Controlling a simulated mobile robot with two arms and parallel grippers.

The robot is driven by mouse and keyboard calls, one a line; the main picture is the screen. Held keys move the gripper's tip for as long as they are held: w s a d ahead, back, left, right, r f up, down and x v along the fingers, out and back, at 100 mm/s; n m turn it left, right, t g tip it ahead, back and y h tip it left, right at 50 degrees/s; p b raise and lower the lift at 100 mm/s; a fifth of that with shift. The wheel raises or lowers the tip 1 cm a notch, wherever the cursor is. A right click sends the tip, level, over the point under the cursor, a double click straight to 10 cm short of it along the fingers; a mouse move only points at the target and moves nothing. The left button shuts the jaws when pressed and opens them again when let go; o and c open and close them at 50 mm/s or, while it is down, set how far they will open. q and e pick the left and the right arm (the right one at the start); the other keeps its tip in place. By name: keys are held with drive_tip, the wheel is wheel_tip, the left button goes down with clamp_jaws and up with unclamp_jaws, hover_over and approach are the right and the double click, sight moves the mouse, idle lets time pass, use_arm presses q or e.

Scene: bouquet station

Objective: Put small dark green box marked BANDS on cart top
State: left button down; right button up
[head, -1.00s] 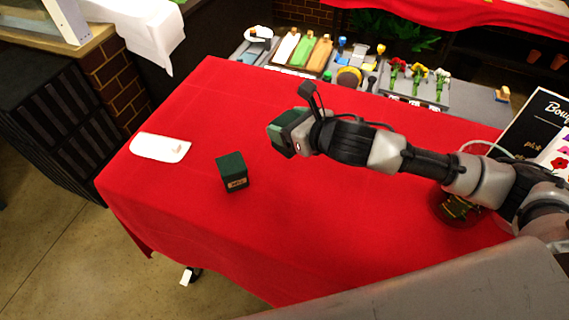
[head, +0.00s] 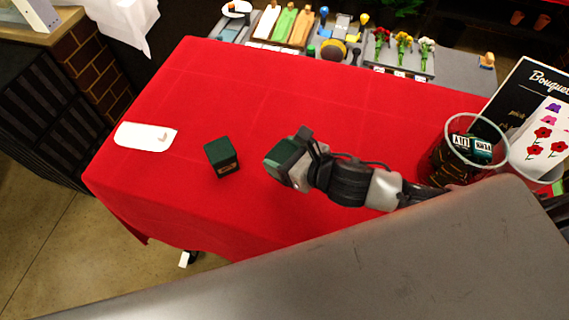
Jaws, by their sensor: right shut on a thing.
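No marking can be read on that held box. A second small dark green box (head: 220,155) stands on the red cloth to the left, apart from the gripper. It has a pale label too small to read. My left gripper is out of view. I cannot tell which surface is the cart top.
A white flat piece (head: 145,137) lies at the table's left. A clear container (head: 463,118) with dark labelled items stands at the right by a black sign (head: 535,90). A grey station (head: 460,70) with flowers and tools is behind.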

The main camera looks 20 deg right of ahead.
drive_tip(key=shift+s+f, duration=0.1)
drive_tip(key=shift+s, duration=0.15)
drive_tip(key=shift+f, duration=0.3)
wheel_tip(320, 180, down, 3)
drive_tip(key=shift+r, duration=0.2)
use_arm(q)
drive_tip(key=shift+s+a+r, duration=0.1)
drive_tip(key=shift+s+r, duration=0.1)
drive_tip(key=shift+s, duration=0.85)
use_arm(e)
drive_tip(key=shift+f, duration=0.45)
drive_tip(key=shift+f, duration=0.1)
drive_tip(key=o, duration=1)
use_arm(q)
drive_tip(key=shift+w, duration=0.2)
